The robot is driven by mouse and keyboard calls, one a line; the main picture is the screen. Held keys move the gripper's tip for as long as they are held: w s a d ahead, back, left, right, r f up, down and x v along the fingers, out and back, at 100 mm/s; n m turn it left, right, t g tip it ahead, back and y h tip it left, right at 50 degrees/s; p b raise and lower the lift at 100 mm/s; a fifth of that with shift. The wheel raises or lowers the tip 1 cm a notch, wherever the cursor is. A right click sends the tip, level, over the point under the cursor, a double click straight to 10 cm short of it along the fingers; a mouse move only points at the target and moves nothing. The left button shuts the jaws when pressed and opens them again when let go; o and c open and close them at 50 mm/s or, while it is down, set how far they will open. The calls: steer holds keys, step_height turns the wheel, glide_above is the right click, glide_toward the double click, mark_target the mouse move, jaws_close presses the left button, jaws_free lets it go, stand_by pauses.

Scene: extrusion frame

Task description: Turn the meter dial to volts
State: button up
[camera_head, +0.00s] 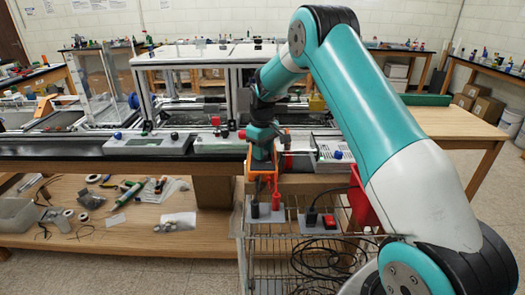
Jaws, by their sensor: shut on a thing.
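An orange-edged thing that looks like the meter (249,168) stands at the front edge of the dark bench, in the middle of the view. My gripper (262,158) is right at it and covers most of its face. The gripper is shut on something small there. The dial is hidden behind the gripper, so its setting cannot be read. A black plug (254,209) and a red plug (276,201) show just below the meter.
Grey boxes with coloured knobs (146,144) line the bench to the left, and a grey vented box (331,150) stands to the right. An aluminium frame (147,100) rises behind. A wire cart (262,258) with cables stands below. My arm covers the right side.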

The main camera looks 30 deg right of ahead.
steer(key=m, duration=0.7)
stand_by(0.6)
steer(key=o, duration=0.9)
steer(key=shift+o, duration=0.2)
step_height(320, 180, up, 18)
steer(key=b, duration=0.2)
steer(key=shift+f, duration=0.25)
